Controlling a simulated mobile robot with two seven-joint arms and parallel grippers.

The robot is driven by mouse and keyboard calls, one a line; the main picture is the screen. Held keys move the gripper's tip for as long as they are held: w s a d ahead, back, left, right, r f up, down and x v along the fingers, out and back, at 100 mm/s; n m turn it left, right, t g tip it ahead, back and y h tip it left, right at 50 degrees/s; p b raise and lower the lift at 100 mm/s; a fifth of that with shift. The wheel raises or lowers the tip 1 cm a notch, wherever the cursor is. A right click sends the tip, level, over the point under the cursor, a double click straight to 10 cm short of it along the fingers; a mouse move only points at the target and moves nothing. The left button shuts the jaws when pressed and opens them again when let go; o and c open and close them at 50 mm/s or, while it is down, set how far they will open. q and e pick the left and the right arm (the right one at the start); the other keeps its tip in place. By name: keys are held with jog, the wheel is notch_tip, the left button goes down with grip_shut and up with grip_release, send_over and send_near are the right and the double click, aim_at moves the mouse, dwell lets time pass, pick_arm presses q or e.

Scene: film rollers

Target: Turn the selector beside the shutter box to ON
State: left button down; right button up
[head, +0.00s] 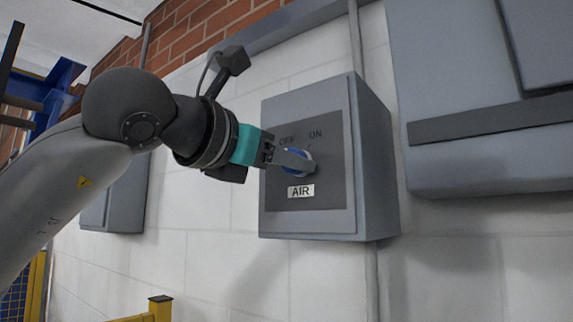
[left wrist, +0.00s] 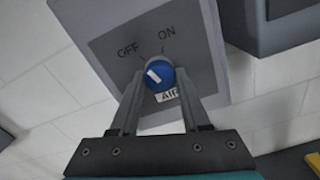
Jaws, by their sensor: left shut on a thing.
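The selector is a round blue knob (left wrist: 162,85) with a white pointer mark, on the dark front plate of a grey box (head: 337,222) labelled AIR. OFF stands at its upper left and ON at its upper right. In the left wrist view the white mark slants up and left, toward OFF. My left gripper (head: 303,161) reaches the knob from the left in the head view, with its fingers on either side of it. It is shut on the knob, and the fingers hide part of it in the head view. My right gripper is not in view.
A larger grey box (head: 475,85) hangs on the wall to the right of the AIR box. Another grey box (head: 130,205) is on the wall at the left, behind my arm. A yellow post (head: 160,308) stands at the bottom. White block wall lies between the boxes.

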pick_arm(q)
jog(key=m+b, duration=0.1)
jog(key=m, duration=0.9)
jog(key=shift+r, duration=0.15)
dwell(0.4)
jog(key=shift+c, duration=1.9)
grip_release()
jog(key=shift+b, duration=0.3)
jog(key=b+v, duration=0.4)
jog(key=v, duration=1.1)
